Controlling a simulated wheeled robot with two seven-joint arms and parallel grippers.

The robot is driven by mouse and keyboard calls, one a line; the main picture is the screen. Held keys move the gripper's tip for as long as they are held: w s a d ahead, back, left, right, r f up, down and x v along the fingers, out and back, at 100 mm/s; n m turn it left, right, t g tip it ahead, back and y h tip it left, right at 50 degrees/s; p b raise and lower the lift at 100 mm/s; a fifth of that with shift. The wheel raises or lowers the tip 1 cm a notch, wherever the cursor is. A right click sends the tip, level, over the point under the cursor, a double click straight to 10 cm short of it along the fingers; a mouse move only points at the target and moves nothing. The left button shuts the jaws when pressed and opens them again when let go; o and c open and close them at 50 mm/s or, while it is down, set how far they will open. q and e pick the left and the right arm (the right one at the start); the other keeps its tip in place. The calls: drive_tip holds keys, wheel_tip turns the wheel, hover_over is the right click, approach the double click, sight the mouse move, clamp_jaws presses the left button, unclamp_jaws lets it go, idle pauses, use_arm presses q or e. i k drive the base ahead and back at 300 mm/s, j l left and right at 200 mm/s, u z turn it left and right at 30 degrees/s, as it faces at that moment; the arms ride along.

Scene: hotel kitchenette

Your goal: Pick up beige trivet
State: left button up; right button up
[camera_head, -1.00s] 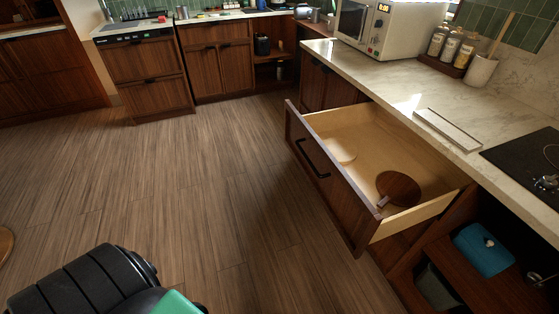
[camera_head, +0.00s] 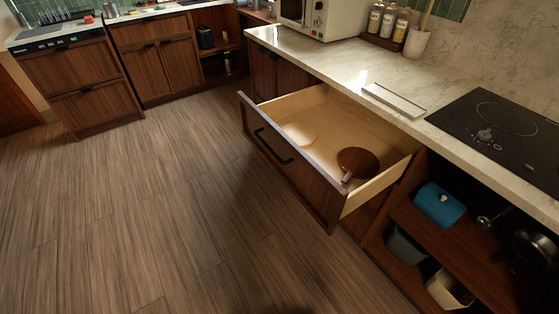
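A pale beige, round, flat thing, likely the beige trivet (camera_head: 302,134), lies in the open drawer (camera_head: 292,170) towards its left end. Its colour is close to the drawer floor, and the drawer's front panel seems to hide part of its near edge. A dark brown round wooden board (camera_head: 358,162) with a short handle lies in the same drawer to its right, apart from it. Neither of my grippers is in view.
The counter (camera_head: 350,65) above the drawer holds a white tray-like piece (camera_head: 393,100), a cooktop (camera_head: 500,135) and a microwave (camera_head: 318,15). Open shelves to the right hold a blue box (camera_head: 439,204) and bins. The wooden floor (camera_head: 150,220) left of the drawer is clear.

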sight(303, 135)
drive_tip(key=i+j+u, duration=0.55)
drive_tip(key=i, duration=0.2)
drive_tip(key=i+j+u, duration=0.25)
drive_tip(key=i, duration=0.5)
drive_tip(key=i+j+u, duration=0.25)
drive_tip(key=i, duration=0.5)
drive_tip(key=i+z, duration=0.3)
drive_tip(key=z, duration=0.15)
drive_tip(key=i+z, duration=0.45)
drive_tip(key=i+j+z, duration=0.15)
drive_tip(key=z, duration=0.3)
drive_tip(key=j, duration=0.1)
